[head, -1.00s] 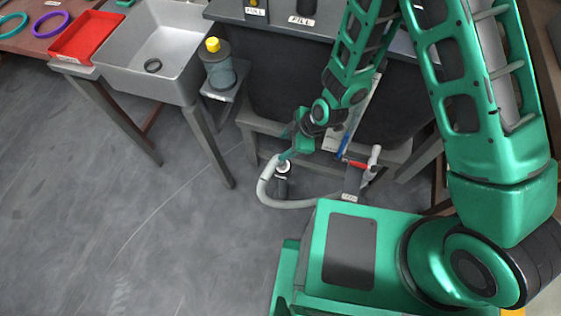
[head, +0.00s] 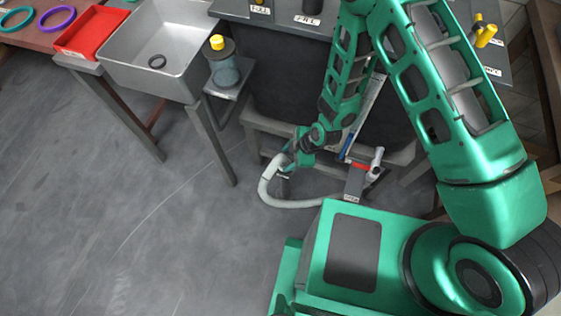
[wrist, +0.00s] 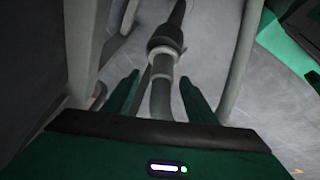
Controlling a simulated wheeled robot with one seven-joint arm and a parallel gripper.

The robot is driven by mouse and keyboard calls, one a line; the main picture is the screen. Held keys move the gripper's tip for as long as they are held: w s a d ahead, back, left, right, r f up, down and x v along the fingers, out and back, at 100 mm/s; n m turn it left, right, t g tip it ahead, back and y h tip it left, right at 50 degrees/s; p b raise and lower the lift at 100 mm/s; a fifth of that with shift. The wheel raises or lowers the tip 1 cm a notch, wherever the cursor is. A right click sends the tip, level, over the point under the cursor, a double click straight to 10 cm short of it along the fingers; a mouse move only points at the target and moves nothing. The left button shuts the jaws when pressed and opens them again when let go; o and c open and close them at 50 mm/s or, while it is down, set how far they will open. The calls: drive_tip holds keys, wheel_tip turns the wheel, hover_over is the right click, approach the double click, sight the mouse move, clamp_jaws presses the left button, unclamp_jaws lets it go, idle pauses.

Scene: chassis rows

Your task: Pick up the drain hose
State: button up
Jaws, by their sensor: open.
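The drain hose (head: 265,190) is a pale grey tube that curves in a loop low in front of the dark tank. In the wrist view a grey hose length with a wider dark collar (wrist: 165,55) stands between my two green fingers. My gripper (wrist: 159,80) is open, one finger on each side of the hose (wrist: 161,98), with gaps visible. In the head view my gripper (head: 290,161) is at the upper end of the hose and hides part of it.
A dark tank (head: 290,90) stands on a grey frame behind the hose. A red-handled valve (head: 360,168) is just right of it. A sink (head: 160,50) and a shelf bottle (head: 224,68) stand to the left. The floor at left is clear.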

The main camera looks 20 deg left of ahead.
drive_tip(key=shift+x, duration=2.15)
drive_tip(key=shift+d+f, duration=0.1)
drive_tip(key=shift+d, duration=0.05)
clamp_jaws()
drive_tip(key=shift+r, duration=0.55)
wheel_tip(320, 180, up, 3)
drive_tip(key=shift+r, duration=0.1)
drive_tip(key=s+a+r, duration=0.5)
drive_tip(key=a+r, duration=0.1)
drive_tip(key=a, duration=0.4)
drive_tip(key=shift+s+r, duration=0.35)
drive_tip(key=shift+r, duration=0.05)
drive_tip(key=shift+w+a, duration=0.1)
